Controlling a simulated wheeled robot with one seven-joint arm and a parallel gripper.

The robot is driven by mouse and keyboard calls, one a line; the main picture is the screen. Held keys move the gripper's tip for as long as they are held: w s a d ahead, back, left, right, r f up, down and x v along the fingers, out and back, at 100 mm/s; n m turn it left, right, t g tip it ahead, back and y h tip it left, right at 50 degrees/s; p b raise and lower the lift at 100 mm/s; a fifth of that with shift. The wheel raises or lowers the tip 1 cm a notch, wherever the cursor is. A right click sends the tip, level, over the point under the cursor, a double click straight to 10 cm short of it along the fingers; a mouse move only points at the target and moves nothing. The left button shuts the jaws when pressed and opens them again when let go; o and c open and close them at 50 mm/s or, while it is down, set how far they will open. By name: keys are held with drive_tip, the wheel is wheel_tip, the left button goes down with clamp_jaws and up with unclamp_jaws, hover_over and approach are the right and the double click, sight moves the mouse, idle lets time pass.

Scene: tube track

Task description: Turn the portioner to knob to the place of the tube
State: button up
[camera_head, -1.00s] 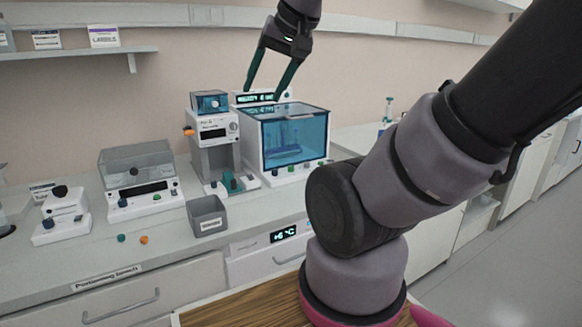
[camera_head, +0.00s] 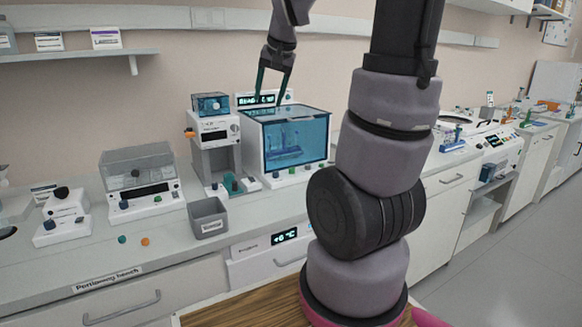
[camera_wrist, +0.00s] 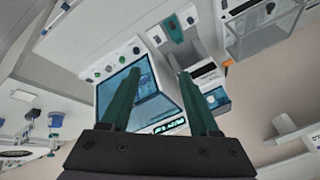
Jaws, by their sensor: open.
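The portioner (camera_head: 213,148) appears to be the tall white device with a blue box on top, at the middle of the bench. An orange knob (camera_head: 189,132) sits on its left side; it also shows in the wrist view (camera_wrist: 228,62). A green part (camera_head: 231,183) stands at the device's foot and shows in the wrist view (camera_wrist: 174,29). I cannot tell whether it holds a tube. My gripper (camera_head: 269,97) is open and empty, pointing down above the blue-windowed cabinet (camera_head: 296,145), right of the portioner. In the wrist view its fingers (camera_wrist: 158,72) overlap the cabinet.
A grey bin (camera_head: 208,218) stands before the portioner. A lidded grey device (camera_head: 139,180) and a small white device (camera_head: 63,213) stand to the left. Small green and orange pieces lie near the bench front. A wall shelf (camera_head: 80,52) hangs upper left. My arm covers the middle right.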

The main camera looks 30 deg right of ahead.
drive_tip(key=w+d+f+m+g+h, duration=0.1)
drive_tip(key=w+d+f, duration=0.5)
drive_tip(key=w+f, duration=0.3)
drive_tip(key=g+h, duration=0.1)
drive_tip(key=h, duration=0.1)
approach(291, 169)
drive_tip(key=shift+m+h, duration=0.3)
drive_tip(key=shift+m, duration=0.1)
drive_tip(key=x, duration=0.8)
drive_tip(key=shift+w+f, duration=0.3)
drive_tip(key=shift+f, duration=0.05)
clamp_jaws()
